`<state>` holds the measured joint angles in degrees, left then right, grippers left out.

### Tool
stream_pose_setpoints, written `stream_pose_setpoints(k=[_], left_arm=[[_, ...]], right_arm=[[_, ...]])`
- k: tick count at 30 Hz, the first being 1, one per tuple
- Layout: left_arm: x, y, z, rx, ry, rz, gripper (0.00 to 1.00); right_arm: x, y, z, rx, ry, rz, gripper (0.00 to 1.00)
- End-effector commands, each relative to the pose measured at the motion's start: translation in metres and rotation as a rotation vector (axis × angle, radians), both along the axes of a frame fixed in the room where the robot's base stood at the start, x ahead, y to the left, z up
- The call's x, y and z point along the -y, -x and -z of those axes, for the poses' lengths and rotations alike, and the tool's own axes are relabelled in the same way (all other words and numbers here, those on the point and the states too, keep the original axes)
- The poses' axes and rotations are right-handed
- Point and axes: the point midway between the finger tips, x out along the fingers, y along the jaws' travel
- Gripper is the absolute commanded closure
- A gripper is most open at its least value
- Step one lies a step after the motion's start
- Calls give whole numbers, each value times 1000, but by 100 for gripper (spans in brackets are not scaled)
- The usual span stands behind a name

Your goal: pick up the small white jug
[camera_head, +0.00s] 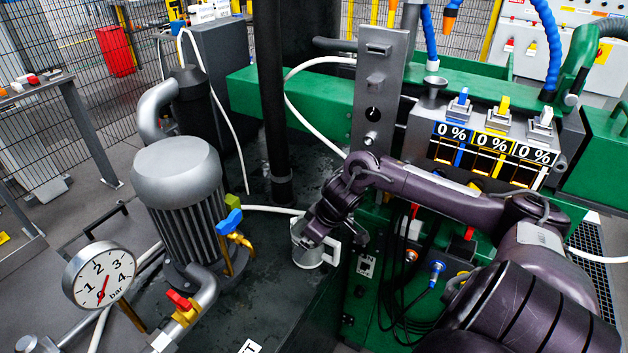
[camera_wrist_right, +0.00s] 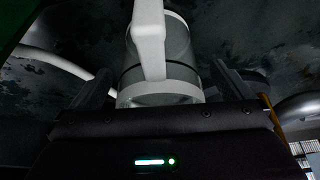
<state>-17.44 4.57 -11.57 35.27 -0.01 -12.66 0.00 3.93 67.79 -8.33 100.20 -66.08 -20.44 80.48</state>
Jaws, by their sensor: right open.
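The small white jug (camera_head: 306,258) stands on the dark machine deck in the middle of the head view. Its handle is on its right side there. My right gripper (camera_head: 333,238) reaches down to the jug from the right and hides part of its top. In the right wrist view, the jug (camera_wrist_right: 180,58) is large, with its pale handle towards the camera. The right gripper's fingers (camera_wrist_right: 163,78) are open, one on either side of the jug, and a gap seems to show on each side. Contact is not clear. My left gripper is not in view.
A grey motor (camera_head: 180,185) and a pressure gauge (camera_head: 99,275) stand to the left. Coloured valve handles (camera_head: 231,222) are just left of the jug. A black post (camera_head: 272,100) and a grey upright plate (camera_head: 377,90) stand behind. The green cabinet is right.

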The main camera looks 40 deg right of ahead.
Motion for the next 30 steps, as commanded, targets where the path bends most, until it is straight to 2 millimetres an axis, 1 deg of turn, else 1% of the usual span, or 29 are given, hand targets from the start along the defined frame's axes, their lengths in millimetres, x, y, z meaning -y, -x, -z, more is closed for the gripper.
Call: stream_pose_setpoints(k=[1, 4, 6, 11, 14, 18, 23, 24, 30], left_arm=[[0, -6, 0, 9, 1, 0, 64], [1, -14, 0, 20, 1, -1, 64], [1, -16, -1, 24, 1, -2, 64], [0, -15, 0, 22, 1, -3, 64], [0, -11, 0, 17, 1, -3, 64], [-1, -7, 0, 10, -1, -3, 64], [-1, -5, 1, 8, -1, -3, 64], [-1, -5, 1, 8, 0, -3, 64], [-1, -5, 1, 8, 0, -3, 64]], right_arm=[[0, -4, 6, 2, -3, 4, 0], [-1, -6, 14, 2, 0, 1, 0], [0, -7, 15, 1, 1, 2, 0], [0, -7, 15, 1, 2, 1, 0], [0, -7, 15, 1, 2, 1, 11], [0, -6, 15, 1, 2, 1, 29], [0, -6, 15, 1, 2, 1, 50], [0, -7, 15, 2, 1, 1, 52], [0, -7, 14, 2, 1, 1, 52]])
